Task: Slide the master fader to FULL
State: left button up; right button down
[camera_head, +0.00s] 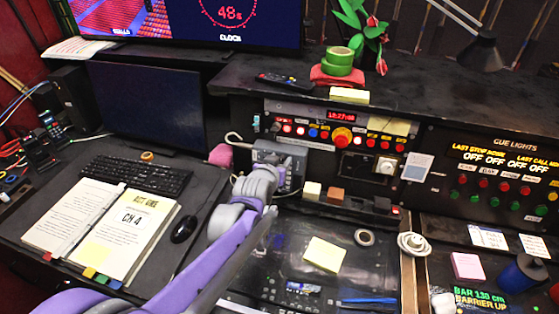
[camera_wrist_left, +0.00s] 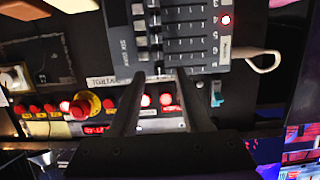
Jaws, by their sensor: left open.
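A grey fader console (camera_head: 280,150) stands under the row of lit buttons in the head view. It also fills the top middle of the left wrist view (camera_wrist_left: 196,42), turned on its side, with several parallel slots and small pale knobs in a column. I cannot tell for sure which fader is the master; the labels are too blurred. My left gripper (camera_head: 276,178) is over the console's front in the head view, hiding part of it. In the left wrist view its two dark fingers (camera_wrist_left: 161,76) are apart with no object held between them. Their tips are at the console's edge. My right gripper is not in view.
A red mushroom button (camera_head: 342,138) and several lit buttons sit on the panel behind the console. A yellow note (camera_head: 325,254) lies on the dark desk in front. A cable loops at the console's left.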

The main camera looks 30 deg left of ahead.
pick_arm(q)
grip_shut()
dwell(1.3)
